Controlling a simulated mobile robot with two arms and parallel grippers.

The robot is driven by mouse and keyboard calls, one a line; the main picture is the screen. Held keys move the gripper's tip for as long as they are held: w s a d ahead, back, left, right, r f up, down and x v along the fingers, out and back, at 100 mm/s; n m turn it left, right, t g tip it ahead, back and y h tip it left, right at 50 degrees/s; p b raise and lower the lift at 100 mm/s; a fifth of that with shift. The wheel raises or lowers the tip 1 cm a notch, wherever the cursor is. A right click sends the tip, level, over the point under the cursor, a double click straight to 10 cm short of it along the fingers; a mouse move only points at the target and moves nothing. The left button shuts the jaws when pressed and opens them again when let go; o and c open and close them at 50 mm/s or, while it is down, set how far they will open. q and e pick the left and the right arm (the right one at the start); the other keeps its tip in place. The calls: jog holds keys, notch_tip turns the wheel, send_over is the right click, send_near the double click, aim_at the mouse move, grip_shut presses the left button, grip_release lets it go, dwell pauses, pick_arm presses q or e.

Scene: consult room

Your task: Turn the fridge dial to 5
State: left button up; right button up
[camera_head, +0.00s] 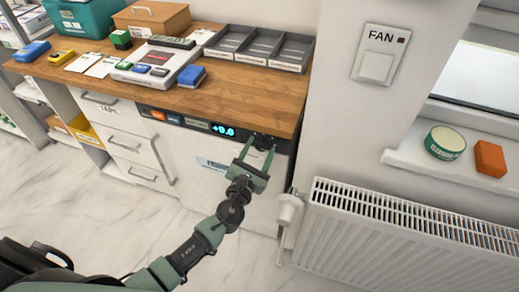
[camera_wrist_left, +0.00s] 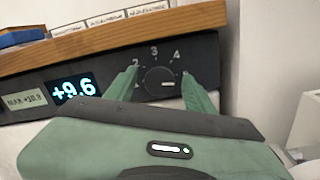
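The fridge dial (camera_wrist_left: 158,77) is a round dark knob on the black control strip, with the numbers 2, 3 and 4 visible around it. A short light mark on the knob points roughly right. My left gripper (camera_wrist_left: 163,86) is open, with one green finger on each side of the dial; whether the tips touch it I cannot tell. The right finger hides the scale at the lower right, and no 5 shows. In the head view the left gripper (camera_head: 257,150) reaches the right end of the fridge (camera_head: 200,158) strip. The lit display (camera_wrist_left: 74,88) reads +9.6. My right gripper is not in view.
The wooden counter (camera_head: 235,93) overhangs just above the strip and carries trays, boxes and a device. A white radiator (camera_head: 400,235) with a valve (camera_head: 289,210) stands close at the right. A FAN switch (camera_head: 377,62) is on the wall. Open floor lies at the lower left.

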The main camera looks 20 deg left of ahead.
pick_arm(q)
jog(key=s, duration=0.8)
jog(key=shift+a+b, duration=0.15)
jog(key=shift+b, duration=0.2)
jog(key=shift+w, duration=0.1)
jog(key=s+a+f+n+g+y, duration=0.1)
jog(key=s+a+f+n+g, duration=0.2)
jog(key=f+n, duration=0.5)
jog(key=s+a+f+n+g, duration=0.1)
jog(key=s+f+n+g, duration=0.3)
jog(key=f, duration=0.8)
jog(key=s+a+f+n+g+y, duration=0.1)
jog(key=s+a+f+n+g, duration=0.3)
jog(key=f, duration=0.7)
jog(key=s+f+n+g, duration=0.2)
jog(key=s+f+n, duration=0.3)
jog(key=s, duration=0.5)
jog(key=s+d+f+n+g+h, duration=0.1)
jog(key=s+f+n+g, duration=0.1)
jog(key=s+f+n, duration=0.4)
jog(key=s+f+n+g, duration=0.2)
jog(key=s+f+n, duration=0.4)
jog(key=s+n, duration=0.5)
jog(key=s, duration=0.5)
jog(key=shift+d, duration=0.4)
